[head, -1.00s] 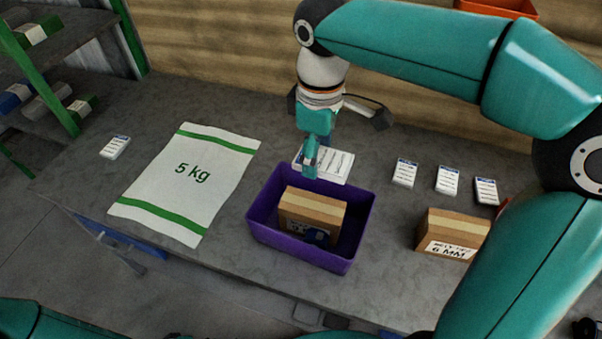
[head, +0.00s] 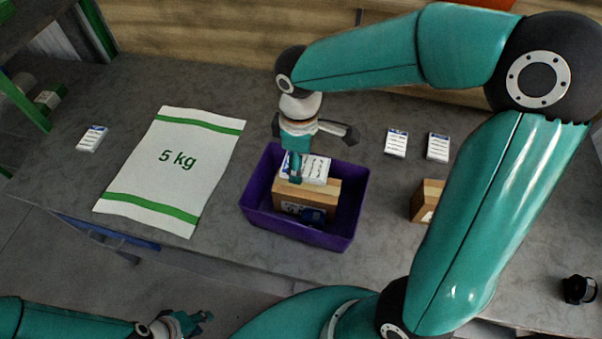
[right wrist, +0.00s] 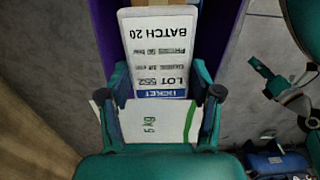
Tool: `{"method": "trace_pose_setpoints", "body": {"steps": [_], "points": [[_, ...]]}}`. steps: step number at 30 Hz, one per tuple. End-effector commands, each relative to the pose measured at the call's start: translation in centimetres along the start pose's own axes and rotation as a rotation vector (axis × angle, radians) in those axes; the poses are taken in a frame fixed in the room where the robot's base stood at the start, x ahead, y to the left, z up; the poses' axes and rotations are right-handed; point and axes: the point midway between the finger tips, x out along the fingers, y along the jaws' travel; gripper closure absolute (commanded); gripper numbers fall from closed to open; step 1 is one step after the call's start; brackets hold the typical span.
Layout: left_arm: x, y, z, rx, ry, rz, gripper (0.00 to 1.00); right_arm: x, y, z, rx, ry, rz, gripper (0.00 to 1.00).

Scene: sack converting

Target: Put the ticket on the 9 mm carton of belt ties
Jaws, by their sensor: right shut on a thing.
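My right gripper (head: 295,178) is shut on a white ticket (head: 317,169) with a blue header. The ticket lies flat on or just above the top of a brown carton (head: 321,190); contact cannot be told. This carton stands in a purple bin (head: 349,228), and its size print cannot be read. The right wrist view shows the ticket (right wrist: 160,50) reading "BATCH 20" and "LOT 552", jutting beyond the fingertips. My left gripper (head: 198,319) is low at the left, away from the table, and looks open and empty.
A "5 kg" sack (head: 178,157) lies flat left of the bin. A single card (head: 92,138) lies farther left. Two cards (head: 397,143) (head: 438,147) lie at the right. Another carton (head: 424,198) is partly behind my right arm. Bare table lies between the bin and this carton.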

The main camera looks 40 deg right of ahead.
Motion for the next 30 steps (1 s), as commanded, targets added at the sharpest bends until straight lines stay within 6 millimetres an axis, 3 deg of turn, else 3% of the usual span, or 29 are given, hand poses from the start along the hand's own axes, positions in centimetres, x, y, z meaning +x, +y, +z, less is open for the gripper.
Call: {"method": "trace_pose_setpoints", "body": {"steps": [15,27,28,30], "points": [[-0.1,0.0,0.0,0.000,0.000,0.000,0.65,5.7,0.0,0.1,0.001,-0.003,-0.001,0.71],[0.2,-0.1,0.0,0.000,0.000,0.000,0.65,6.4,0.1,0.0,0.002,0.001,0.001,0.71],[0.2,-0.1,0.0,0.000,0.000,0.000,0.65,6.4,0.1,0.0,0.002,0.001,0.001,0.35],[0.1,-0.1,0.0,0.000,0.000,0.000,0.65,6.3,0.1,0.0,0.002,0.001,0.001,0.23]]}}
